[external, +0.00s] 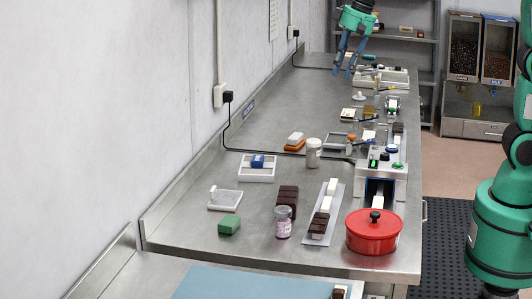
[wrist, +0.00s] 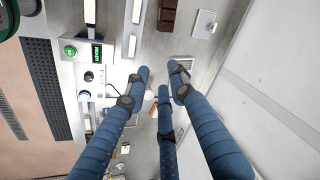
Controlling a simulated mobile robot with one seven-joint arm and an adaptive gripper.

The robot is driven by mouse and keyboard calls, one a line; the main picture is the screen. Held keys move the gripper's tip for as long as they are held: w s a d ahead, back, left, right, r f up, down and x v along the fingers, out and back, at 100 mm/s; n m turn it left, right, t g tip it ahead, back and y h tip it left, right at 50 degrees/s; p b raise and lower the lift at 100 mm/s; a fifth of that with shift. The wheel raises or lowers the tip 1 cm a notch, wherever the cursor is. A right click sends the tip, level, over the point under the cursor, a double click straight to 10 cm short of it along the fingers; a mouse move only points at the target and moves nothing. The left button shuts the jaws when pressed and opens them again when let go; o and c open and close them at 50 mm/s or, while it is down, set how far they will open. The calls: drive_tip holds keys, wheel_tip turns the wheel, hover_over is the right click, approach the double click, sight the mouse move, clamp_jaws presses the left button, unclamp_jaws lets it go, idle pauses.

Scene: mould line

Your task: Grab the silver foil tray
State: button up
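I cannot pick out the silver foil tray for certain. A shallow pale grey tray-like piece (external: 225,200) lies on the left of the steel bench, and a pale square piece with a small knob shows in the wrist view (wrist: 204,24). Another shallow light-rimmed tray (external: 326,141) lies mid-bench, partly hidden by a white jar (external: 313,153). My gripper (external: 345,74) hangs above the far end of the bench, its blue fingers spread and nothing between them. In the wrist view my gripper (wrist: 160,78) is open, its fingers covering part of the bench.
A red lidded pot (external: 373,234) stands at the near right corner. A machine (external: 381,170) lines the right edge.

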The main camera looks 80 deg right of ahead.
drive_tip(key=w+a+f+m+p, duration=0.2)
drive_tip(key=w+m+p, duration=0.1)
drive_tip(key=w, duration=1)
drive_tip(key=m+g+p, duration=0.3)
drive_tip(key=m+p, duration=0.5)
drive_tip(key=p, duration=0.1)
hover_over(213, 189)
wheel_tip(213, 189, down, 25)
drive_tip(key=shift+w+d+r, duration=0.1)
drive_tip(key=shift+r, duration=0.1)
wheel_tip(213, 189, down, 8)
drive_tip(key=shift+f, duration=0.25)
drive_tip(key=shift+f, duration=0.1)
